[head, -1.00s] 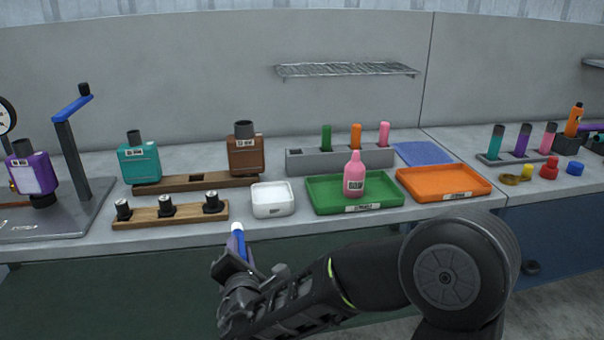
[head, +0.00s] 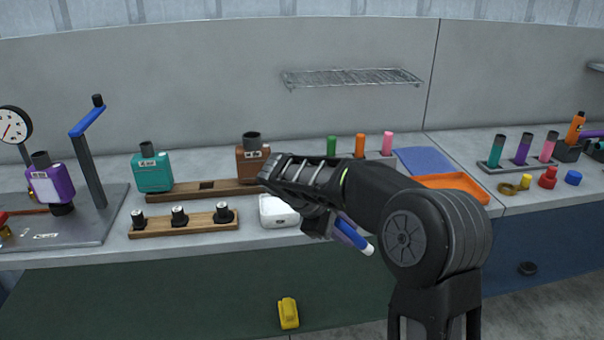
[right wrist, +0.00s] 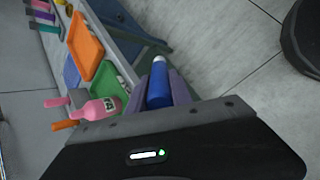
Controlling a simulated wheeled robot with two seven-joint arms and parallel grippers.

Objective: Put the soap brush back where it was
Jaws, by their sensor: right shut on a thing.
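The soap brush, a blue stick with a white end (head: 354,235), is in my right gripper (head: 345,229). The gripper is shut on it, in front of the bench, with the white end pointing down and right in the head view. In the right wrist view the blue brush (right wrist: 159,88) lies between the purple-grey fingers. A grey rack (head: 375,156) at the back holds a green (head: 332,146), an orange (head: 360,146) and a pink (head: 387,144) handle. My arm hides the rack's left part. My left gripper is not in view.
A white dish (head: 278,212) stands close left of my gripper. My arm covers the green tray, which shows in the right wrist view (right wrist: 104,82) beside the pink bottle (right wrist: 98,111). The orange tray (head: 462,186) and brown bottle (head: 252,164) are nearby. A yellow object (head: 288,313) lies low in front.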

